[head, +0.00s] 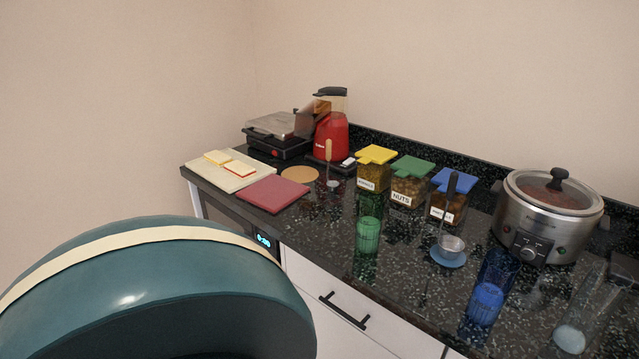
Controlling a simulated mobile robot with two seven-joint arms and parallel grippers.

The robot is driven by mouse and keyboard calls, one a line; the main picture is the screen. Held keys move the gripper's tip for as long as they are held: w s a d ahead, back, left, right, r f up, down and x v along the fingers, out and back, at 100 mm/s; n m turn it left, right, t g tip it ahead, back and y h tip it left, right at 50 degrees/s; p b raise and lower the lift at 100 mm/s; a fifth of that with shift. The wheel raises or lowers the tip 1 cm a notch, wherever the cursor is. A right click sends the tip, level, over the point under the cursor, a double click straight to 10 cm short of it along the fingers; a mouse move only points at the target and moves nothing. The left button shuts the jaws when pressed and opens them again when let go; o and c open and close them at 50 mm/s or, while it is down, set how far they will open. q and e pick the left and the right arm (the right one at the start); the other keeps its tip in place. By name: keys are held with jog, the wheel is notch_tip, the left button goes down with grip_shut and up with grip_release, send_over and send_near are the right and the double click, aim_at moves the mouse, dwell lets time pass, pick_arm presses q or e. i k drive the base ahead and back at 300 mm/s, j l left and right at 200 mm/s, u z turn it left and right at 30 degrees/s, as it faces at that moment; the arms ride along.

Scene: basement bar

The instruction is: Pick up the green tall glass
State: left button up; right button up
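The green tall glass (368,232) stands upright on the dark speckled counter (330,235), near its front edge. It is see-through green and stands in front of the jars. Neither of my grippers shows in the head view, so their place relative to the glass cannot be seen.
A blue tall glass (487,292), a clear glass (582,318) and a blue saucer (447,257) stand to the right. Lidded jars (408,185) are behind, a slow cooker (545,220) at right. A red board (273,193) lies left. A large teal rounded object (160,295) fills the lower left.

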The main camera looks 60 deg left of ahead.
aim_at(369, 225)
jog(key=u, duration=1.55)
